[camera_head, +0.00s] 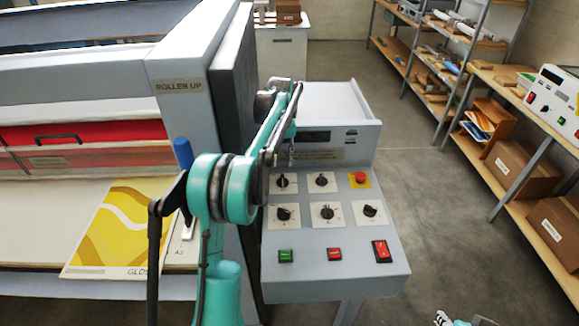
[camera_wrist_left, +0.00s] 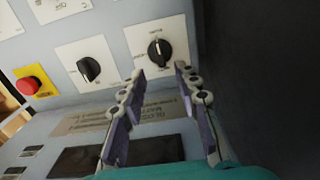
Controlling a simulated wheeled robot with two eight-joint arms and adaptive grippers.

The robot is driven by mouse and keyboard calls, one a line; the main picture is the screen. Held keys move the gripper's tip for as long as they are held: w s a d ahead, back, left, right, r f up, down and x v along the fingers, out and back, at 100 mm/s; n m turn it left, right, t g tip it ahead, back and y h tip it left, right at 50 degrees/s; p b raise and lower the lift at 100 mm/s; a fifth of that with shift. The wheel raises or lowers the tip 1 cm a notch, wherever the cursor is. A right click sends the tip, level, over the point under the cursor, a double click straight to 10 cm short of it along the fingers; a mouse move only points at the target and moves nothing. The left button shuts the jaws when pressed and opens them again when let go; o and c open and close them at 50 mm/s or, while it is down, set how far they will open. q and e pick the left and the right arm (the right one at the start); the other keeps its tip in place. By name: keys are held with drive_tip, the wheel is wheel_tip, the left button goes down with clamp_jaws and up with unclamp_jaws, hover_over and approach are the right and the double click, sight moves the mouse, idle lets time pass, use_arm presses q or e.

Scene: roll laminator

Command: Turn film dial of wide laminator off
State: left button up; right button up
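The wide laminator's control panel (camera_head: 306,225) carries several black dials on white plates. Its labels are too small to read, so I cannot tell which dial is the film dial. My left gripper (camera_wrist_left: 160,72) is open, its two fingertips apart just short of the upper-left dial (camera_head: 284,182). In the left wrist view this dial (camera_wrist_left: 159,48) lies between and beyond the fingertips, apparently untouched. The neighbouring dial (camera_wrist_left: 89,70) is to its left there. In the head view my left arm partly hides the gripper. Only a sliver of my right gripper (camera_head: 443,319) shows at the bottom edge.
A red stop button (camera_head: 360,177) on a yellow plate sits right of the upper dials. Below are a green button (camera_head: 286,256), a red button (camera_head: 334,254) and a red switch (camera_head: 381,250). A dark side panel (camera_head: 235,100) stands close left. Shelves (camera_head: 470,40) are farther right.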

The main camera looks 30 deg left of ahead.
sight(283, 178)
use_arm(q)
wheel_tip(283, 178, down, 8)
drive_tip(key=shift+r+b, duration=0.15)
drive_tip(key=shift+b, duration=0.75)
clamp_jaws()
